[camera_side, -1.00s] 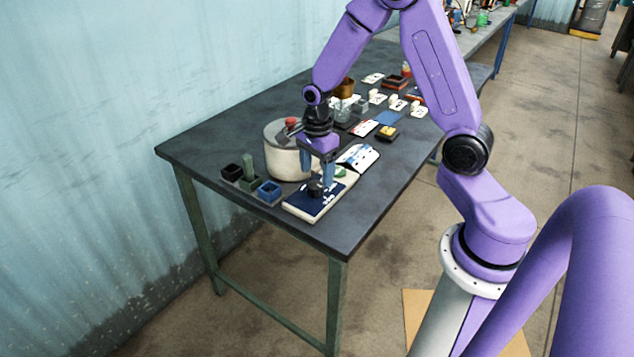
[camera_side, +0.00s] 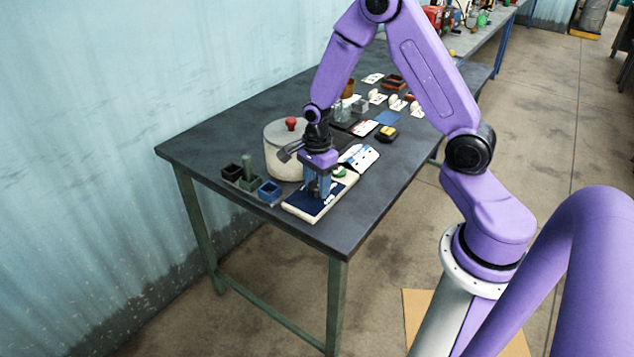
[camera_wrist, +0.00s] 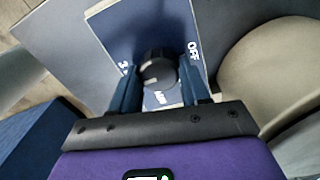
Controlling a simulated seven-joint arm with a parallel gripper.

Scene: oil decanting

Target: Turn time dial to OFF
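The time dial (camera_wrist: 158,70) is a round dark knob on a blue panel. In the wrist view a pale pointer mark shows at its lower left, facing away from the white OFF label (camera_wrist: 193,50). My gripper (camera_wrist: 160,72) is down over the dial, with one blue finger on each side of it. The fingers are close to the knob, but I cannot tell whether they touch it. In the side view my gripper (camera_side: 319,193) hides the dial. The dial's panel (camera_side: 301,204) lies on a white-edged base near the table's front corner.
A large cream pot (camera_side: 283,160) with a red knob stands just left of my gripper. Small square cups (camera_side: 269,190) sit at the left. A white card (camera_side: 358,157) and other small items lie behind the panel. The table's front right is bare.

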